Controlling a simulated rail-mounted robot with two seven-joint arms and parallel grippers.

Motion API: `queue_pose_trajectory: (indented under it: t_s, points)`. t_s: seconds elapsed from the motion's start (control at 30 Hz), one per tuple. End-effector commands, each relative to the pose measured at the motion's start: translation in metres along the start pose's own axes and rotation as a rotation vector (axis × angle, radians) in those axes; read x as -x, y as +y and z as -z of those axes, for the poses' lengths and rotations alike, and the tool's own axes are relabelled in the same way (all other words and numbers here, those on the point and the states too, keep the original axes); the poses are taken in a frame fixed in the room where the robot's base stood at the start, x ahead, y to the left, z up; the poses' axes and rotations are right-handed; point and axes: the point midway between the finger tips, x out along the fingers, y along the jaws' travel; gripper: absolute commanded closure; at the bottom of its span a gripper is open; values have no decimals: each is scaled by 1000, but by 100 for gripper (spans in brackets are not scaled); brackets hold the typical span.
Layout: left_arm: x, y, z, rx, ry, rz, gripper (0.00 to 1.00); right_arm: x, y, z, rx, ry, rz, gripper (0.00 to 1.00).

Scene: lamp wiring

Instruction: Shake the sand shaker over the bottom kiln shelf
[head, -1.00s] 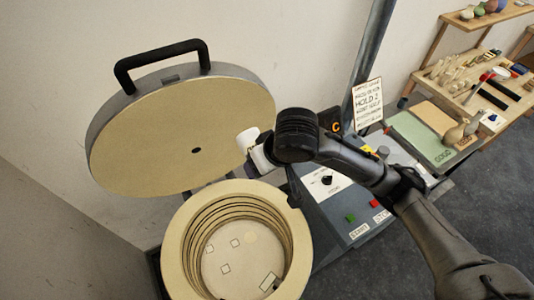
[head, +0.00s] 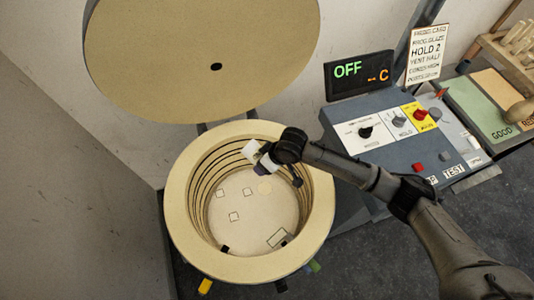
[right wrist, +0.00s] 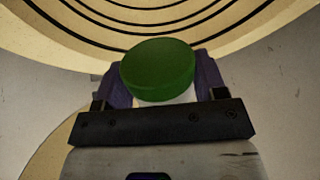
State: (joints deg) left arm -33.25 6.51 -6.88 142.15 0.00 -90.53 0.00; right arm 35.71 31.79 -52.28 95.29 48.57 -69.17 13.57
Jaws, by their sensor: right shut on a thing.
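The bottom kiln shelf (head: 236,212) is a pale disc deep inside the round kiln, with several outlined squares and a faint round mark on it. My right gripper (right wrist: 160,82), with purple fingertips, is shut on the sand shaker (right wrist: 158,68), whose round green end faces the wrist camera. In the head view, the right gripper (head: 262,168) is at the kiln's opening, over the back right part of the shelf. No sand stream is visible. My left gripper is not in view.
The kiln's thick cream rim (head: 182,215) and ridged inner wall surround the shelf. The open lid (head: 200,45) stands behind. A control box (head: 405,150) is to the right, with its display (head: 358,75) reading OFF.

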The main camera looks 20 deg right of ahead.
Motion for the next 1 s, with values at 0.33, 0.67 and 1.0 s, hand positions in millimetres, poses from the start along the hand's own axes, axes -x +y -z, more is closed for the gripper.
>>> queue_pose_trajectory:
  t_s: [0.33,0.67,1.0]
  points:
    - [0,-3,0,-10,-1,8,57,-27,22,0,437,-63,201,64]
    - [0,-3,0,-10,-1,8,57,-30,20,10,795,-118,363,64]
    - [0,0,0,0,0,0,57,-30,20,10,917,-134,416,64]
